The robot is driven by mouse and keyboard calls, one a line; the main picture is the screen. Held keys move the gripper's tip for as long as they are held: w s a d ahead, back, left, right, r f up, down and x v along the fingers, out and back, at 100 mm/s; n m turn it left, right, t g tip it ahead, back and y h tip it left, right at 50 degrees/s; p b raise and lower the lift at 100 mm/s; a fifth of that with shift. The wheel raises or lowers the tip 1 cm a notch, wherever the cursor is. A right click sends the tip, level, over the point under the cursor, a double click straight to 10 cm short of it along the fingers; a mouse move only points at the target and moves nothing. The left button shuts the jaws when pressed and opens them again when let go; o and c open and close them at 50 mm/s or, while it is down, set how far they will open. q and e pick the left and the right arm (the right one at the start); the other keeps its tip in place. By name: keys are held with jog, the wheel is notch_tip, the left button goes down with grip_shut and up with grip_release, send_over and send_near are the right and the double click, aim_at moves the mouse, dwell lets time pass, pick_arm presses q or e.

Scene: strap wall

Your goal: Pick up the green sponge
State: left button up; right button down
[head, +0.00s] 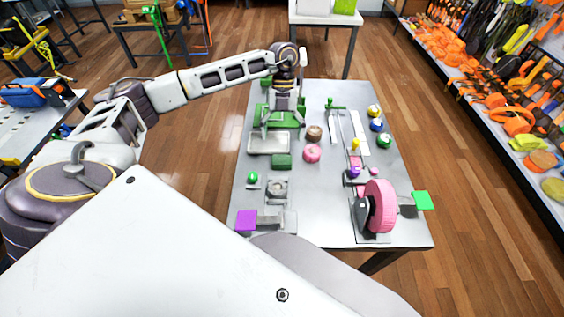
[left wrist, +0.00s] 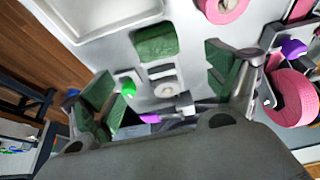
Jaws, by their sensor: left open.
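The green sponge (head: 282,161) is a small dark green block lying on the grey table, just in front of a shallow metal tray. In the left wrist view the sponge (left wrist: 155,43) lies near the top middle, fully visible. My left gripper (head: 282,122) is over the table, beyond the sponge in the head view. Its green-padded fingers (left wrist: 162,80) are spread wide in the left wrist view, with nothing held between them. The sponge shows apart from both fingers. My right gripper is not in view.
The metal tray (head: 268,143) lies behind the sponge. A pink roll (head: 312,153) and a brown roll (head: 314,132) stand to its right. A large pink wheel (head: 381,206) stands at the front right.

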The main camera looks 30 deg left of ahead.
aim_at(282, 161)
pick_arm(q)
jog(key=x, duration=0.3)
jog(key=shift+d+f, duration=0.1)
jog(key=shift+f, duration=0.15)
jog(key=shift+s+d+f, duration=0.1)
jog(key=shift+s+f, duration=0.2)
jog(key=shift+f, duration=0.45)
jog(key=shift+s+d+f+p, duration=0.1)
jog(key=shift+s+f+p, duration=0.1)
jog(key=shift+f+p, duration=0.15)
jog(key=x, duration=0.3)
jog(key=shift+s+f+p, duration=0.1)
jog(key=shift+f+p, duration=0.15)
jog(key=shift+p, duration=0.05)
jog(key=shift+s+d+f, duration=0.1)
jog(key=shift+s+f, duration=0.05)
jog(key=shift+f, duration=0.3)
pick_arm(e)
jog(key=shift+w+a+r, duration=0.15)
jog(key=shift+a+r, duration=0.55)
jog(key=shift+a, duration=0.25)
